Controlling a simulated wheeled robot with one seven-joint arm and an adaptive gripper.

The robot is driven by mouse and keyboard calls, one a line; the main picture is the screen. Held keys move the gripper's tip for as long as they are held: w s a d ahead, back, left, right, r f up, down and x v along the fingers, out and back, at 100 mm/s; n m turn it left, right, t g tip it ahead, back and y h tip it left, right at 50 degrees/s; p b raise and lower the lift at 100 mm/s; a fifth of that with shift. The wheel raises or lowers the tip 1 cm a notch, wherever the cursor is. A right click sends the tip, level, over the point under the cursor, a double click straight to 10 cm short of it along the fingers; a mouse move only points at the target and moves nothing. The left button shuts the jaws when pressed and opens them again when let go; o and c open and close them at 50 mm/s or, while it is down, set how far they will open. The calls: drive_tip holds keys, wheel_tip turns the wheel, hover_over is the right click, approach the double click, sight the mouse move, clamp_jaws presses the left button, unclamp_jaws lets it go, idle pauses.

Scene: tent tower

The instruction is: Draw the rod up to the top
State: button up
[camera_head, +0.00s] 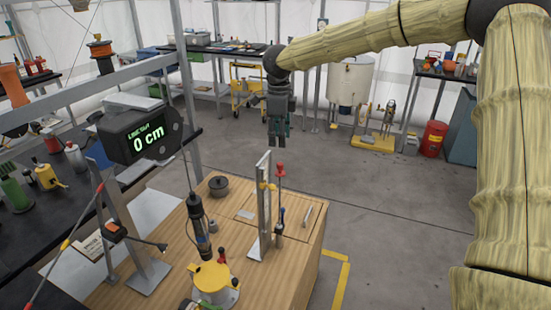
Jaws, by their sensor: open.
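A thin upright rod with a red knob (280,169) on top stands on the wooden bench, beside an upright grey metal post (264,215). Its lower end meets a small dark and metal fitting (279,236) near the bench top. A display (148,135) on the left reads "0 cm" in green. My gripper (277,140) hangs in the air with its fingers pointing down, open and empty. In the picture it shows just above the red knob; the gap in depth is hard to tell.
The wooden bench (305,235) also bears a dark round pot (218,186), a yellow-based device (214,278) and a hanging dark cylinder (199,221). A metal frame and dark side bench crowd the left. The grey floor (390,220) at right is open.

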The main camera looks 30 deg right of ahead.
sight(280, 163)
drive_tip(key=shift+f, duration=0.45)
wheel_tip(280, 163, down, 7)
drive_tip(key=shift+d+f+p, duration=0.15)
drive_tip(key=shift+p, duration=1)
drive_tip(key=shift+s+f, duration=0.2)
drive_tip(key=shift+f, duration=0.35)
drive_tip(key=shift+w+f, duration=0.15)
drive_tip(key=shift+f, duration=0.25)
drive_tip(key=shift+c, duration=0.8)
drive_tip(key=shift+r, duration=0.1)
clamp_jaws()
